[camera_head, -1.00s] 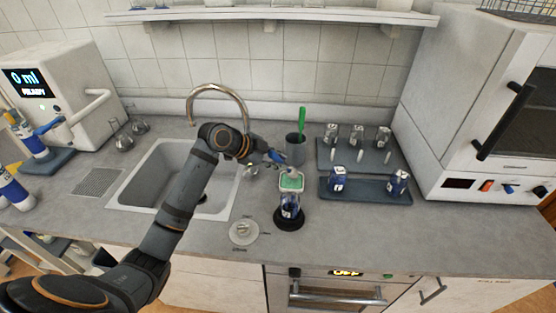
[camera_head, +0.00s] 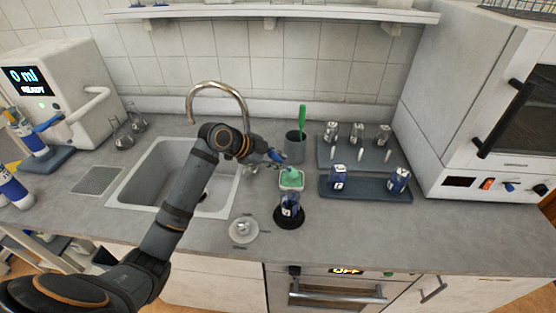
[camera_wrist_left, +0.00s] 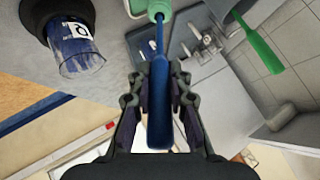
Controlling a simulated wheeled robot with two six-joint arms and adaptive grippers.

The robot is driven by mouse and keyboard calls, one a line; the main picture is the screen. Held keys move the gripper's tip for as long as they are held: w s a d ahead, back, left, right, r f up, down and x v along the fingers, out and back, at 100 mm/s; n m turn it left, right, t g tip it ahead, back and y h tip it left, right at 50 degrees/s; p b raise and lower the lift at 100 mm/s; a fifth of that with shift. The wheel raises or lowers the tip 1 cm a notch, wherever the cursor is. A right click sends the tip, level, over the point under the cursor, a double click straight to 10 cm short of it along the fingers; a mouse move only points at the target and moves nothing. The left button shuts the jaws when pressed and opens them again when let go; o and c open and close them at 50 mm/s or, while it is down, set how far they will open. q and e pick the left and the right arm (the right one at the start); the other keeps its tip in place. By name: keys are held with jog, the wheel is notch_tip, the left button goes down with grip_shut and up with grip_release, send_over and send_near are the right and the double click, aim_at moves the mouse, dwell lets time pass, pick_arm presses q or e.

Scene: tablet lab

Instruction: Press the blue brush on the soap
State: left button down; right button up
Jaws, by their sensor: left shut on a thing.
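My left gripper (camera_head: 272,156) is shut on the handle of the blue brush (camera_wrist_left: 159,100), beside the cup behind the soap. In the left wrist view the gripper (camera_wrist_left: 160,92) has the handle between its fingers. The handle's far end meets a pale green, rounded piece at the top edge. The green soap (camera_head: 292,182) sits in a small white dish (camera_head: 281,187), with a pale green lump on top. I cannot tell whether this lump is the brush head or whether it touches the soap. My right gripper is not in view.
A grey cup (camera_head: 295,150) with a green brush (camera_head: 302,118) stands behind the soap. A labelled blue vial (camera_head: 290,203) on a black round base is in front. Dark trays (camera_head: 365,192) with vials are right. The sink (camera_head: 155,200) is left; the front right counter is clear.

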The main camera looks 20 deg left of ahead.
pick_arm(q)
notch_tip(320, 180, up, 7)
jog(key=p, duration=0.6)
dwell(0.6)
